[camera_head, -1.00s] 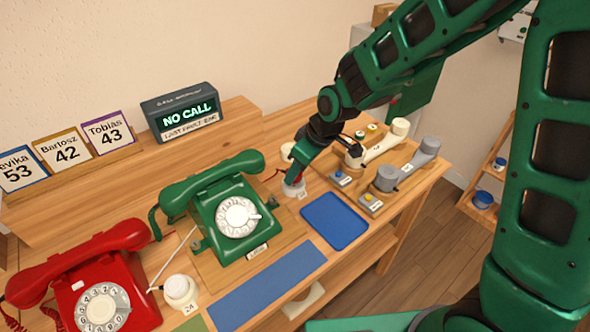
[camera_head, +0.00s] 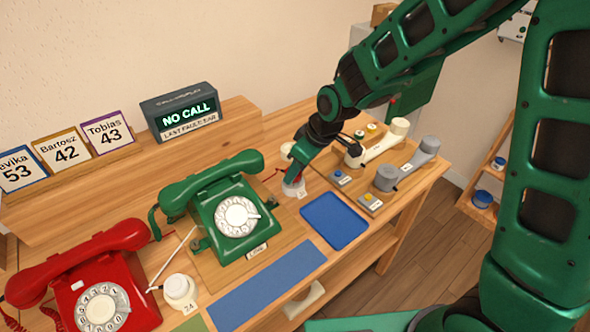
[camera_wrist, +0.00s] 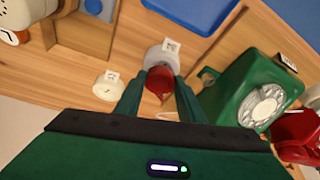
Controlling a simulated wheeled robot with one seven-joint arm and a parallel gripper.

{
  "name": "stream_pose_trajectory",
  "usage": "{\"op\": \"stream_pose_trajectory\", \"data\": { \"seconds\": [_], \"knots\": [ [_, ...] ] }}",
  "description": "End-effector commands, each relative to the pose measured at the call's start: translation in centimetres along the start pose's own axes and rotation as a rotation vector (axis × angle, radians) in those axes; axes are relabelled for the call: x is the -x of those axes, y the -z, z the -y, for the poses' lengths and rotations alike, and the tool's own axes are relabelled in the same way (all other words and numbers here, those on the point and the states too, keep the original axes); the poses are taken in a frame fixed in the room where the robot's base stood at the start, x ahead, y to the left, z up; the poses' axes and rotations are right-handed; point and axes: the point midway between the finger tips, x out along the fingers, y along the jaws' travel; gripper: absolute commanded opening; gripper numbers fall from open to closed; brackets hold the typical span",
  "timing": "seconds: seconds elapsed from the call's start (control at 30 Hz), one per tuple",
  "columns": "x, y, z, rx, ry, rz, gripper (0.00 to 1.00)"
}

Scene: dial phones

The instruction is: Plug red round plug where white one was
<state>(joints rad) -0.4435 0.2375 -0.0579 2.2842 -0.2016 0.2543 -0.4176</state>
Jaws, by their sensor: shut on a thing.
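The red round plug (camera_wrist: 160,84) is between the fingers of my gripper (camera_wrist: 160,98), which is shut on it. In the wrist view the plug is over a pale round socket (camera_wrist: 162,54) with a small label. I cannot tell whether it is seated. In the head view my gripper (camera_head: 294,178) points down at this pale socket (camera_head: 292,190), right of the green phone (camera_head: 235,205), and mostly hides the plug. A white round piece (camera_head: 180,288) labelled 24 sits between the red phone (camera_head: 95,285) and the blue mat. Another white round piece (camera_wrist: 107,86) is beside my gripper.
A blue tray (camera_head: 334,220) lies close to my gripper, with a blue mat (camera_head: 268,285) nearer the front. White and grey handset-like pieces (camera_head: 385,143) stand on boards at the right. The display box (camera_head: 181,110) reads NO CALL.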

Motion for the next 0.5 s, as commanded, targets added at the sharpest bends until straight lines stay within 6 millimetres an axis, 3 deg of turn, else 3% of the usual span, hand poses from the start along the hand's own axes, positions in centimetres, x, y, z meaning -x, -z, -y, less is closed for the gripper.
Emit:
{"op": "stream_pose_trajectory", "data": {
  "seconds": [0.5],
  "knots": [
    [-0.68,-0.27,0.03,0.000,0.001,0.001,0.17]
  ]
}}
